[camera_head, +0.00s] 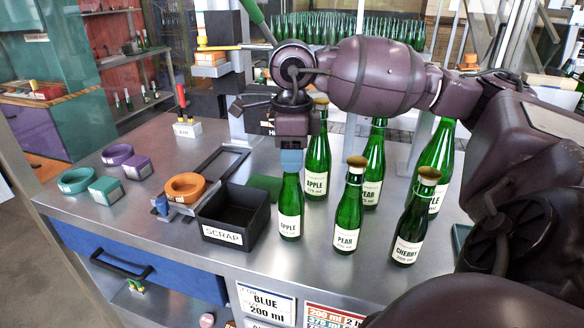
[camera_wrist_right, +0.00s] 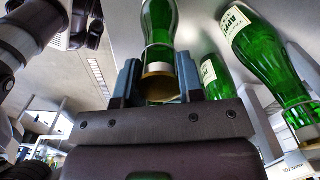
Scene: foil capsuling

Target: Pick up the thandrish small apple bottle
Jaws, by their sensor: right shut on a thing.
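The small green bottle labelled APPLE (camera_head: 290,205) is upright beside the black scrap bin. My right gripper (camera_head: 291,160) comes from above and its blue fingers are shut around the bottle's neck, hiding the top in the head view. In the right wrist view the bottle (camera_wrist_right: 160,22) lies between the two fingers (camera_wrist_right: 158,80), with its gold cap end toward the palm. Whether its base touches the table cannot be told. My left gripper is not in view.
Another APPLE bottle (camera_head: 318,165), two PEAR bottles (camera_head: 347,215) (camera_head: 373,170) and a CHERRY bottle (camera_head: 412,225) stand close to the right. The SCRAP bin (camera_head: 240,212) is at left, with orange (camera_head: 184,188), purple and teal items beyond. The front left counter is clear.

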